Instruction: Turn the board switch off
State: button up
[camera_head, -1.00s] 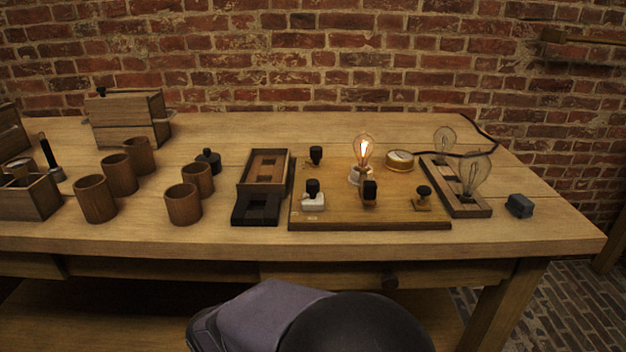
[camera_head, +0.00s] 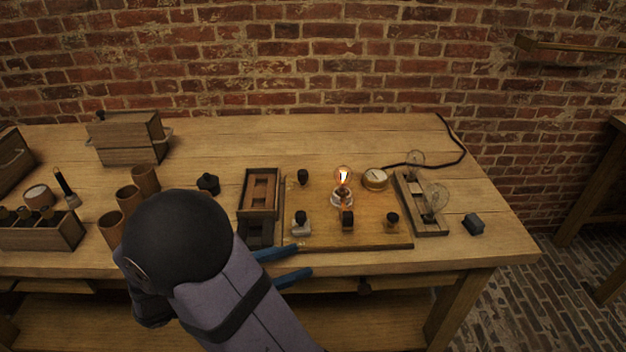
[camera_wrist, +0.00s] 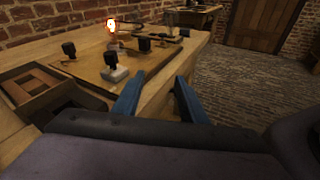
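The wooden board (camera_head: 325,238) lies on the bench with a lit bulb (camera_head: 342,180) in a white socket. Along its front edge stand a black knob on a white base (camera_head: 301,224), a dark upright piece (camera_head: 347,220) and a dark knob (camera_head: 392,221). I cannot tell for sure which is the switch. My gripper (camera_head: 304,259) is open and empty, its two blue fingers near the board's front left edge. In the wrist view, the fingers (camera_wrist: 157,82) are apart, and the white-based knob (camera_wrist: 115,66) is beyond them to the left.
Wooden cups (camera_head: 110,228) stand left, partly behind my arm.

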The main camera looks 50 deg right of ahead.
aim_at(296, 217)
jog(key=w+r, duration=0.1)
jog(key=w+d+r+n+h, duration=0.1)
jog(key=w+r+n+t+h, duration=0.1)
jog(key=shift+w+d, duration=0.2)
jog(key=shift+d, duration=0.2)
jog(key=shift+n+t+h, duration=0.5)
jog(key=shift+n+t, duration=0.3)
jog(key=shift+n, duration=0.1)
jog(key=w+d+b, duration=0.1)
jog(key=d+b, duration=0.1)
jog(key=w+d+f+b, duration=0.1)
jog(key=w+d+b, duration=0.1)
jog(key=shift+f+b, duration=0.2)
jog(key=shift+b, duration=0.2)
jog(key=shift+w+d+r, duration=0.1)
jog(key=shift+w+d, duration=0.2)
jog(key=shift+d, duration=0.1)
jog(key=shift+s+d, duration=0.15)
jog(key=shift+d, duration=1.7)
jog(key=shift+s+d, duration=0.1)
jog(key=shift+d, duration=1.7)
grip_shut()
